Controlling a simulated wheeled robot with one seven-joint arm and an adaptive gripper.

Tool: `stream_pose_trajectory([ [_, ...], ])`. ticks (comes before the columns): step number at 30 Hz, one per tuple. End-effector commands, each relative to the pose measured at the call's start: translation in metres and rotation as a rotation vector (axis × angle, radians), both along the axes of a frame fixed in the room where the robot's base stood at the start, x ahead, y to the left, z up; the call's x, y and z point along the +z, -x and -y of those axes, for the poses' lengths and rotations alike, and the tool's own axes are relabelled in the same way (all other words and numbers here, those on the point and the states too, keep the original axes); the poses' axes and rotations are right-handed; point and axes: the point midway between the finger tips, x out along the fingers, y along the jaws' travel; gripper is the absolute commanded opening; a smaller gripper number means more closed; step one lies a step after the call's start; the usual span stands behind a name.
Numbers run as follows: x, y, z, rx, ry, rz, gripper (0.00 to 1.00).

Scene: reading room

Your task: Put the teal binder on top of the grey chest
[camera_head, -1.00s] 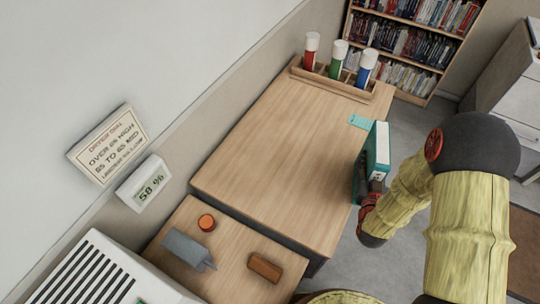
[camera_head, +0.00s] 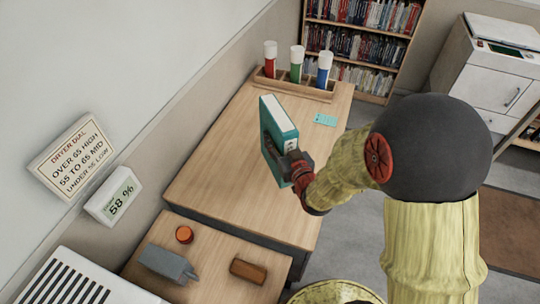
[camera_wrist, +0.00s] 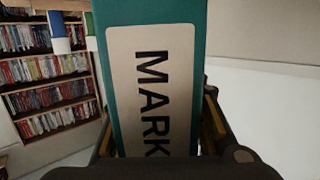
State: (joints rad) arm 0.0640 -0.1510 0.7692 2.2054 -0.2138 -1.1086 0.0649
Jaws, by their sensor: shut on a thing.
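The teal binder (camera_head: 279,125) is held upright in my gripper (camera_head: 292,160), in front of the wooden table in the head view. In the wrist view the binder's spine (camera_wrist: 155,90) fills the middle, with a pale label that reads "MARK". My gripper (camera_wrist: 160,135) is shut on the binder, its fingers on both sides of the lower part. I cannot tell from the head view how far the binder is above the table top.
The table (camera_head: 225,165) is mostly bare. A bookcase (camera_head: 355,50) stands behind.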

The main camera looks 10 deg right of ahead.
Motion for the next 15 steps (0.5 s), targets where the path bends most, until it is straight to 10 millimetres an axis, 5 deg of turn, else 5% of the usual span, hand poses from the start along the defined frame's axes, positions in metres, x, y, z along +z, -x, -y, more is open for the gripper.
stream_pose_trajectory([
  [6, 0.029, 0.011, -0.001, 0.034, 0.002, 0.01, 0.0],
  [15, 0.039, 0.017, -0.001, 0.05, 0.0, 0.004, 0.0],
])
